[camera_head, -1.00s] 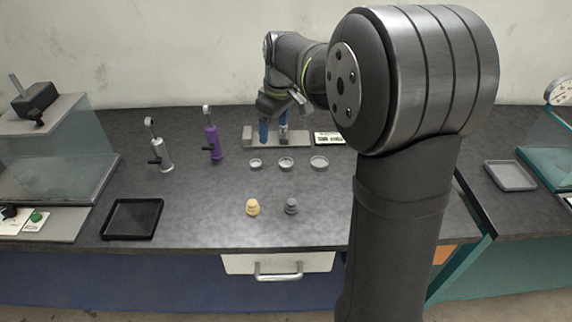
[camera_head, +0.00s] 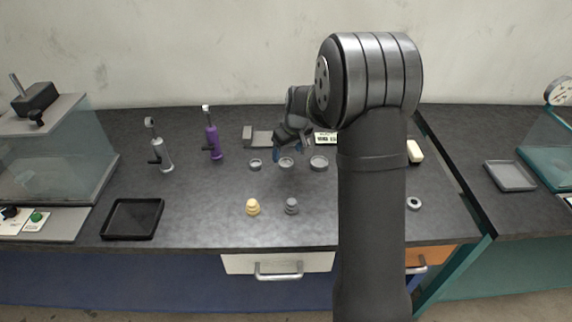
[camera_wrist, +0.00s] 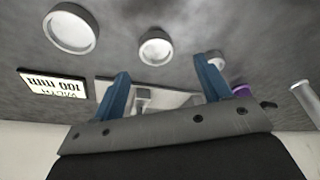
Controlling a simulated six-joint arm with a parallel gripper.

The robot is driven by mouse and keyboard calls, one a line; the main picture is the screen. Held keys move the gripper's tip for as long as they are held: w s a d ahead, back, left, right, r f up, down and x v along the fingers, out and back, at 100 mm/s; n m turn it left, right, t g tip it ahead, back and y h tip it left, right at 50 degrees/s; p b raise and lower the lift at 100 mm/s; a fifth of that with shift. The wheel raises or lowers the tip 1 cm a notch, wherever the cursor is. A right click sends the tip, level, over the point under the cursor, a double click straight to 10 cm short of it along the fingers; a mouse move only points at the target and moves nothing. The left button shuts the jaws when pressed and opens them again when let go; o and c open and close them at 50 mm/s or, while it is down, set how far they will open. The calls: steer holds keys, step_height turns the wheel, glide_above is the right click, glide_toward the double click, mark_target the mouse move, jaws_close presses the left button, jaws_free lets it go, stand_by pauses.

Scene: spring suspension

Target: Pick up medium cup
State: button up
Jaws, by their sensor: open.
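Three round grey cups stand in a row on the dark bench. The medium cup (camera_head: 286,163) is the middle one, with the small cup (camera_head: 255,165) to its left and the large cup (camera_head: 319,163) to its right. My gripper (camera_head: 291,152) is open and empty, with its blue fingers just behind and above the medium cup. In the wrist view the medium cup (camera_wrist: 155,48) shows beyond the gap between the open fingers (camera_wrist: 162,68). The large cup (camera_wrist: 72,31) is left there, and the small cup (camera_wrist: 217,58) is partly hidden by the right finger.
A grey stand (camera_head: 262,138) and a label plate (camera_head: 326,138) lie behind the cups. A yellow stacked weight (camera_head: 252,207) and a grey one (camera_head: 291,206) stand in front. Purple (camera_head: 213,142) and silver (camera_head: 161,150) tools stand left. A black tray (camera_head: 132,219) is at front left.

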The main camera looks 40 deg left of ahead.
mark_target(286, 162)
steer(key=shift+w+x, duration=0.2)
steer(key=shift+x, duration=2.5)
steer(key=shift+d, duration=0.1)
steer(key=c, duration=1.1)
steer(key=shift+r, duration=0.1)
